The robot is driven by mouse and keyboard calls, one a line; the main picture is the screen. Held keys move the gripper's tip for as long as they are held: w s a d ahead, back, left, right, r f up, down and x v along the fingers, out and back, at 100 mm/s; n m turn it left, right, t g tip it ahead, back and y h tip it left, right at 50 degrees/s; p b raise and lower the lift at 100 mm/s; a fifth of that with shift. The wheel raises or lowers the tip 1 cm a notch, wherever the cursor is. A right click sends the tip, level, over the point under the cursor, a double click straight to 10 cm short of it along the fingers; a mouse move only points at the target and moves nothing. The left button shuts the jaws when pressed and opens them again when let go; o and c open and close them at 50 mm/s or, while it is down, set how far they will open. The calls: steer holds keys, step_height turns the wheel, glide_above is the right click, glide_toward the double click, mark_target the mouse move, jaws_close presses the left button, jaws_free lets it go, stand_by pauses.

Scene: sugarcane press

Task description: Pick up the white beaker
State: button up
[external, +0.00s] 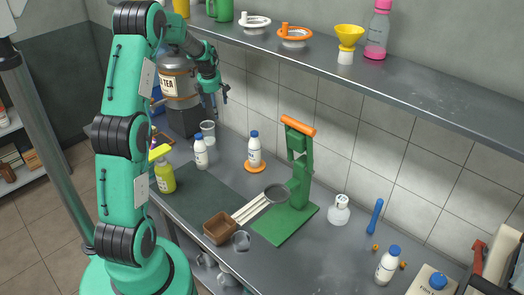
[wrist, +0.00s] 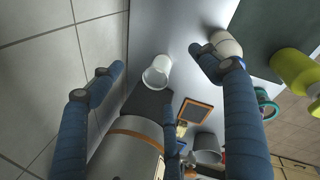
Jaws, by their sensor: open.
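The white beaker (external: 208,130) is a small pale cup on the counter beside the tea dispenser, close to the wall. It also shows in the wrist view (wrist: 156,74), where it lies between the spread fingers, apart from them. My gripper (external: 222,98) is above the beaker and slightly to its right in the external view, with its fingers pointing down. In the wrist view my gripper (wrist: 157,62) is open and holds nothing.
The tea dispenser (external: 178,87) stands just left of the beaker. A white bottle with a blue cap (external: 201,155) stands in front of it, and a yellow-green bottle (external: 165,178) is nearer. A green press (external: 299,180) stands farther right. A shelf (external: 330,62) runs above the counter.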

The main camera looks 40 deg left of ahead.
steer(key=w+a+f+n+g+h+p, duration=0.1)
steer(key=w+a+f+n+g+p, duration=0.1)
steer(key=a+f+n+p, duration=0.45)
steer(key=b, duration=0.1)
glide_toward(208, 134)
steer(key=w+a+r, duration=0.1)
steer(key=w+a, duration=0.1)
steer(key=a, duration=0.1)
steer(key=shift+w+n+h, duration=0.2)
steer(key=shift+n+h, duration=0.1)
steer(key=shift+n, duration=0.05)
steer(key=shift+f, duration=4.2)
steer(key=shift+f, duration=0.15)
steer(key=shift+a+f+b, duration=0.1)
steer(key=shift+f+b, duration=0.2)
steer(key=shift+f, duration=2.15)
